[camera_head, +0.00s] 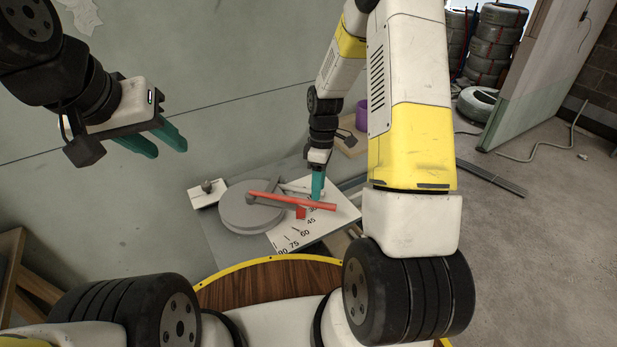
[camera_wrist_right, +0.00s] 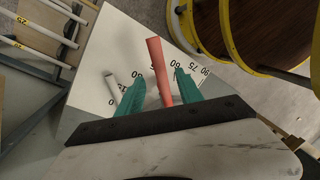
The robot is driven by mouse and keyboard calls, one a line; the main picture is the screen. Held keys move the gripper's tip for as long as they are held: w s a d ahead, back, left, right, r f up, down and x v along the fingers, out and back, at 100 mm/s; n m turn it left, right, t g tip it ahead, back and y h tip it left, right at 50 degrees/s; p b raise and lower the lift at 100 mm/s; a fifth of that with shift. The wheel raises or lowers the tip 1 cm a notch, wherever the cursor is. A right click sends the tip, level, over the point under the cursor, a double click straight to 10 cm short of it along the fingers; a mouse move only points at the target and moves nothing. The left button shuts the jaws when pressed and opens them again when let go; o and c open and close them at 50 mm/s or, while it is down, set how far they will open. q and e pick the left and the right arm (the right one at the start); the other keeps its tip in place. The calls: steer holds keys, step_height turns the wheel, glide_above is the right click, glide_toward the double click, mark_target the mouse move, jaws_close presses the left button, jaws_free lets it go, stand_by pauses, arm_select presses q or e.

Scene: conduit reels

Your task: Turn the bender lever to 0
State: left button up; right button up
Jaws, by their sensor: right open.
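The bender lever (camera_head: 275,199) is a red bar running right from a round grey disc (camera_head: 245,212) over a white scale plate (camera_head: 343,215). A red tab under the lever lies near the 45 mark; the smaller numbers are partly hidden. My right gripper (camera_head: 318,185) is at the lever's outer part, fingers pointing down. In the right wrist view, the lever (camera_wrist_right: 158,70) runs between the open teal fingers of that gripper (camera_wrist_right: 158,88), with gaps visible. I cannot tell whether either finger touches it. My left gripper (camera_head: 168,143) is open and empty, far left of the bender.
A round wooden top with a yellow rim (camera_head: 262,262) is in front of the bender. A purple cup (camera_head: 361,114) stands on a wooden surface behind my right arm. Stacked conduit reels (camera_head: 494,48) are at the back right. Grey floor right of my arm is mostly clear.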

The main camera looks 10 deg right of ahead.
steer(key=shift+s+a+f, duration=0.1)
steer(key=shift+s+f, duration=0.1)
steer(key=shift+f, duration=0.9)
steer(key=shift+s+a+f, duration=0.1)
steer(key=shift+s+f, duration=0.1)
steer(key=shift+f, duration=0.85)
jaws_close()
